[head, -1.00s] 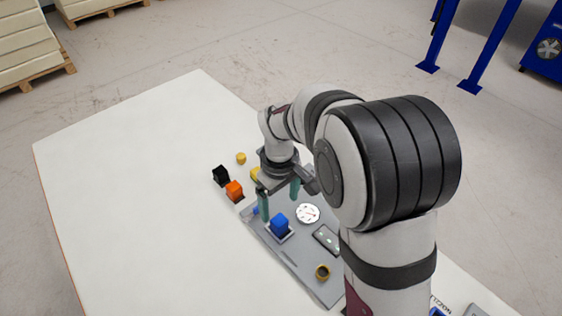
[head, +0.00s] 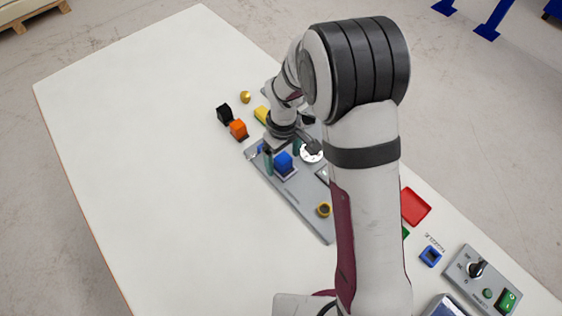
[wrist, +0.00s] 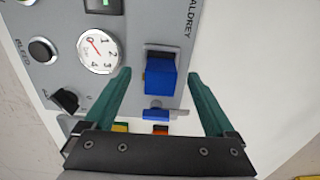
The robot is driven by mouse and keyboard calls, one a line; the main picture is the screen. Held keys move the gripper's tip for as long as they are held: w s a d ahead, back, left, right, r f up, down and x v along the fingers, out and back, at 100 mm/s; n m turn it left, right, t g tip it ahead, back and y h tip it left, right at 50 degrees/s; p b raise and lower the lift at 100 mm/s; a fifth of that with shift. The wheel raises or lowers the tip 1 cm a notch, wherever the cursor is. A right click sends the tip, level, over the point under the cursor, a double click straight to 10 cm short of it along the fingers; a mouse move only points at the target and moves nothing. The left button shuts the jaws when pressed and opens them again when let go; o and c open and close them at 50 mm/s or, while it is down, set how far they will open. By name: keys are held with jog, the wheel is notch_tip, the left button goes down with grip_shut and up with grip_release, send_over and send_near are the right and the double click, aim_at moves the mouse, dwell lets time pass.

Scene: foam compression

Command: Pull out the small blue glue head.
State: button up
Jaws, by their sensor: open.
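A larger blue block (wrist: 160,76) stands in a light-edged socket on the grey panel (wrist: 140,18); the head view also shows it (head: 284,162). A smaller blue piece (wrist: 157,114) sits on the panel nearer my gripper's palm; it shows partly hidden in the head view (head: 261,148). I cannot tell for sure which one is the glue head. My gripper (wrist: 158,75) is open, its two green fingers apart on either side of both blue pieces. No contact shows. In the head view my gripper (head: 282,153) is low over the panel.
A round dial (wrist: 99,51) and a black knob (wrist: 65,100) lie left of the fingers. Orange (head: 238,129) and black (head: 224,114) blocks stand off the panel. The white table's left side is clear.

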aim_at(283, 158)
jog(key=shift+f, duration=0.55)
dwell(0.5)
grip_shut()
dwell(0.4)
jog(key=shift+r, duration=3)
